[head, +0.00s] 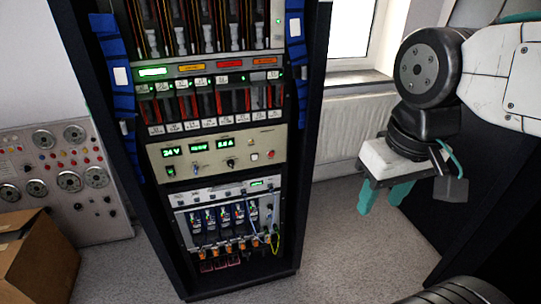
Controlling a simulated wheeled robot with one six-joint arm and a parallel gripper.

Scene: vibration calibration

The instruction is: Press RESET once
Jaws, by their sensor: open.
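A dark equipment rack (311,120) stands in the middle of the head view. The lettering is too small to read, so I cannot tell which control is RESET. My gripper (381,205), with teal fingers, hangs to the right of the rack, pointing down. It is open and empty, apart from the panel.
Below the panel is a module (221,190) with blue connectors and cables. A grey panel with dials (60,165) and a cardboard box (35,260) are at left. A radiator (350,125) is behind. Grey floor (340,240) lies clear right of the rack.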

